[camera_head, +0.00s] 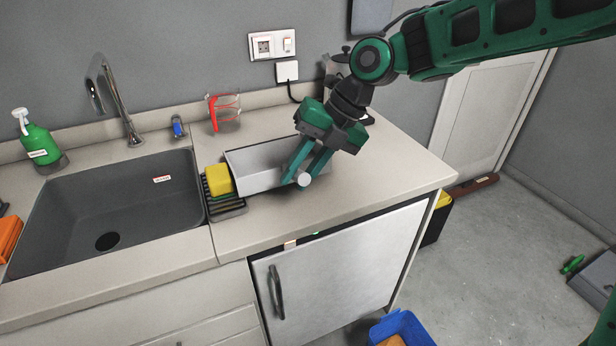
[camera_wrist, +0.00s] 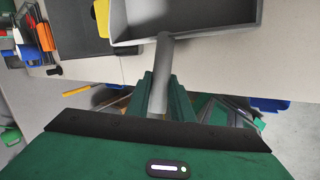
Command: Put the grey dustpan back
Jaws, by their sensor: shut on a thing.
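The grey dustpan (camera_head: 259,164) is over the countertop, right of the sink. Its shallow pan (camera_wrist: 183,17) shows at the top of the wrist view. My gripper (camera_head: 300,178) is shut on the dustpan's round grey handle, which also shows in the wrist view (camera_wrist: 160,72) between my fingers. The handle's end sticks out past my fingers in the head view. The pan's left end is close to the yellow sponge. I cannot tell whether the pan rests on the counter or hangs just above it.
A yellow sponge (camera_head: 219,179) sits on a black rack (camera_head: 224,206) beside the sink (camera_head: 110,215). A measuring jug (camera_head: 224,113) stands behind. A blue bin (camera_head: 401,328) is on the floor below. The counter's right part (camera_head: 405,165) is clear. Another grey item (camera_head: 597,280) lies on the floor at right.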

